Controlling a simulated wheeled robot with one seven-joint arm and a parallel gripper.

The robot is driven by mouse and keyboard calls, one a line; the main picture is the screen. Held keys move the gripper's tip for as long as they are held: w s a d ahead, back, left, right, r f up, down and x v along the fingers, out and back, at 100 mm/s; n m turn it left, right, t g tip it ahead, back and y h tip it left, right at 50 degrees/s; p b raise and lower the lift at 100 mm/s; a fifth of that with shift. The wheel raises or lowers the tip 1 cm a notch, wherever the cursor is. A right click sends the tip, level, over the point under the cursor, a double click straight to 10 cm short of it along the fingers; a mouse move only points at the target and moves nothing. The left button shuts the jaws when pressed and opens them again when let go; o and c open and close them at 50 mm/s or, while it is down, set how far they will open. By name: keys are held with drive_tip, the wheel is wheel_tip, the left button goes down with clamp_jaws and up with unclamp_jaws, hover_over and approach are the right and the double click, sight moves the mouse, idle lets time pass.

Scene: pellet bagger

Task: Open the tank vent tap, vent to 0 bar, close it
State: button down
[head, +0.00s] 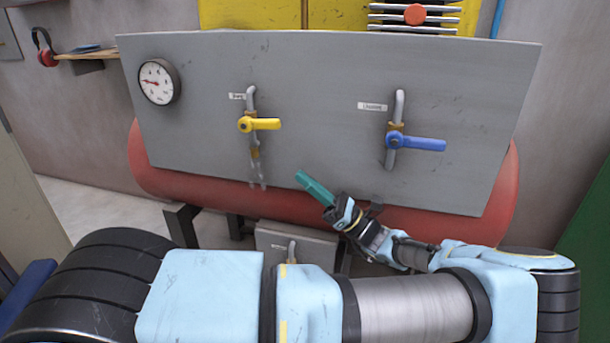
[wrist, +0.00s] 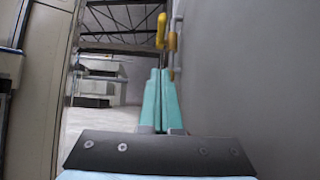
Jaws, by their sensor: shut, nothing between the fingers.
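The grey panel (head: 320,80) carries a yellow-handled tap (head: 263,124) and a blue-handled tap (head: 424,144). Both levers point right, across their upright pipes. Their labels are too small to read surely. A lower plate (head: 268,243) carries another pipe (head: 291,252), partly hidden by my arm. I cannot tell from the labels which is the vent tap. The round gauge (head: 158,82) has a red needle, its reading unclear. My gripper (head: 300,175) is shut and empty, below and right of the yellow tap, apart from it. The wrist view shows its teal fingers together (wrist: 160,72), with yellow parts (wrist: 161,30) beyond.
The red tank (head: 150,178) lies behind and below the panel. A shelf (head: 90,53) with red ear defenders (head: 44,48) is at the far left. A yellow cabinet (head: 250,14) stands behind. Space in front of the panel's upper part is clear.

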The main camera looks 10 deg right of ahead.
sight(264, 129)
drive_tip(key=x, duration=0.7)
drive_tip(key=shift+a, duration=0.15)
wheel_tip(264, 129, up, 2)
drive_tip(key=shift+w+a+r, duration=0.1)
drive_tip(key=shift+a+r, duration=0.05)
drive_tip(key=shift+r, duration=0.9)
